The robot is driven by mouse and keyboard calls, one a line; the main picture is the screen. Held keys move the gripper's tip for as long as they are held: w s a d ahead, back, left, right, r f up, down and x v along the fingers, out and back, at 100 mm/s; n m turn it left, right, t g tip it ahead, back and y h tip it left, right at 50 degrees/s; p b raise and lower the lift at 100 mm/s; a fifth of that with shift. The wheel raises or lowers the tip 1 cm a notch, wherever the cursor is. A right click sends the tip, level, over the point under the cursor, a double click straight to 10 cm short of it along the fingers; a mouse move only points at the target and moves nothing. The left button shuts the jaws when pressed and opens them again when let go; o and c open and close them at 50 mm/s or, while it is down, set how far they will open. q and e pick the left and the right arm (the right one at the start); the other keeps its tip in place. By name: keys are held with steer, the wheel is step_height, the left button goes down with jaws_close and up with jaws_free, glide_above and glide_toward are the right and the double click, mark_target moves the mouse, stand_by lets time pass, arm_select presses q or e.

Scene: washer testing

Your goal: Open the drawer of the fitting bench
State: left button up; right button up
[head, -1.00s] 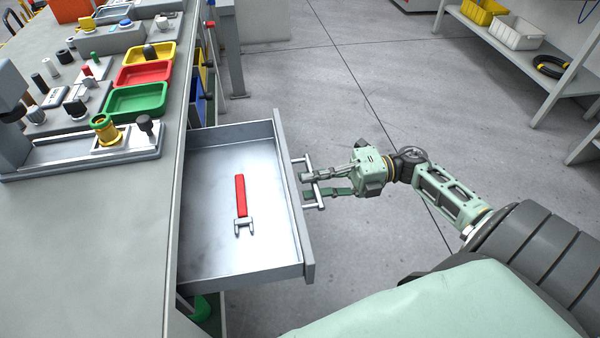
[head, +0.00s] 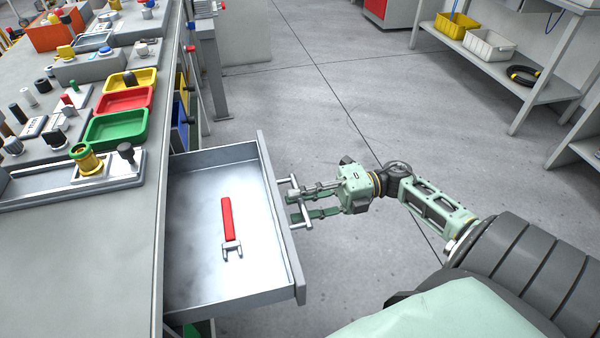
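The drawer (head: 182,290) of the fitting bench (head: 85,270) is pulled well out, its inside in plain view. A red-handled tool (head: 227,220) with a forked metal end lies on its floor. The drawer's bar handle (head: 307,224) is on its front panel. My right gripper (head: 292,206) is at this handle, with its two fingers spread apart and their tips at the bar. Whether the fingers touch the bar cannot be told. My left gripper is not in view.
The bench top holds green (head: 116,128), red (head: 123,102) and yellow (head: 130,80) trays, knobs and fixtures. A shelf (head: 485,62) with bins stands at the far right. The floor right of the drawer is clear beyond my arm.

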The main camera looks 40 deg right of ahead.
steer(key=v, duration=1.2)
steer(key=shift+w+a, duration=0.1)
steer(key=shift+w, duration=0.1)
